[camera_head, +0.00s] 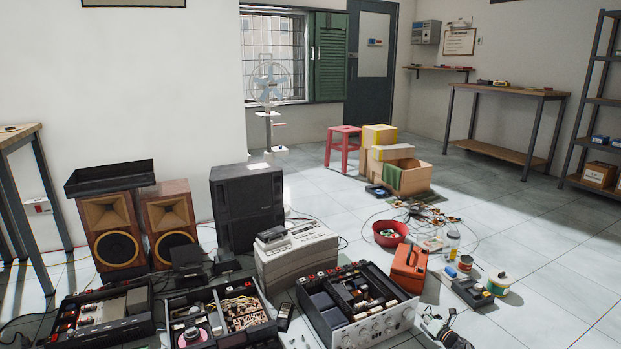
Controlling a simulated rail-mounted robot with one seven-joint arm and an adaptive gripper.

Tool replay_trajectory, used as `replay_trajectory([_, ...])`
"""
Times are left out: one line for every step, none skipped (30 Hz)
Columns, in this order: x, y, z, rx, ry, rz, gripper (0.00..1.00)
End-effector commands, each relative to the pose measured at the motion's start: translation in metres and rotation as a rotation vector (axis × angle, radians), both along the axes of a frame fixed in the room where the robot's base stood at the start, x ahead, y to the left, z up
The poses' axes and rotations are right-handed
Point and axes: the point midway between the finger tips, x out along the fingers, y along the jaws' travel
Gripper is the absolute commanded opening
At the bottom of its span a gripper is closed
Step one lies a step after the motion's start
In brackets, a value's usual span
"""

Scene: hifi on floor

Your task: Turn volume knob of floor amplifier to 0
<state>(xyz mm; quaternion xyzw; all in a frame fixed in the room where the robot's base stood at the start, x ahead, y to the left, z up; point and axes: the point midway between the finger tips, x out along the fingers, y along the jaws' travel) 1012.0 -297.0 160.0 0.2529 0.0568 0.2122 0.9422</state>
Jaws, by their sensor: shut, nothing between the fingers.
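An open-topped amplifier (407,309) with a silver front panel sits on the tiled floor at the bottom centre right. Its inner parts show from above. Several round silver knobs (376,329) line its front panel, which faces the lower right. I cannot tell which knob is the volume knob or where it points. Two more open dark units, a middle one (262,326) and a left one (105,333), lie on the floor to its left. My gripper is not in view.
A white deck-like machine (296,258) stands behind the amplifier. An orange case (409,268), a red bowl (389,233), a dark tool (472,292), spools (499,284) and cables crowd its right. Speakers (114,230) stand at the left. The floor (560,275) at the right is clear.

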Motion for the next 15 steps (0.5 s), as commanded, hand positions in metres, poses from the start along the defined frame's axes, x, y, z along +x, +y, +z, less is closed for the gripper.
replay_trajectory([0.0056, 0.002, 0.0018, 0.0, 0.0, 0.001, 0.0])
replay_trajectory([0.0074, 0.003, 0.0016, 0.0, 0.0, 0.001, 0.0])
replay_trajectory([0.0094, 0.0043, 0.0014, 0.0, 0.0, 0.001, 0.0])
replay_trajectory([0.0105, 0.005, 0.0012, 0.0, 0.0, 0.001, 0.0])
replay_trajectory([0.0113, 0.0056, 0.001, 0.0, 0.0, 0.001, 0.0])
replay_trajectory([0.012, 0.0061, 0.0008, 0.0, 0.0, 0.001, 0.0])
replay_trajectory([0.0123, 0.0063, 0.0006, -0.001, 0.0, 0.001, 0.0])
replay_trajectory([0.0124, 0.0065, 0.0004, -0.001, 0.0, 0.001, 0.0])
replay_trajectory([0.0124, 0.0065, 0.0004, -0.001, 0.0, 0.001, 0.0])
replay_trajectory([0.0123, 0.0065, 0.0002, -0.001, 0.0, 0.001, 0.0])
replay_trajectory([0.0122, 0.0064, 0.0002, -0.001, 0.0, 0.001, 0.0])
replay_trajectory([0.0121, 0.0064, 0.0001, -0.001, 0.0, 0.001, 0.0])
replay_trajectory([0.0121, 0.0064, 0.0001, -0.001, 0.0, 0.001, 0.0])
replay_trajectory([0.0121, 0.0064, 0.0001, -0.001, 0.0, 0.001, 0.0])
replay_trajectory([0.012, 0.0064, 0.0001, -0.001, 0.0, 0.001, 0.0])
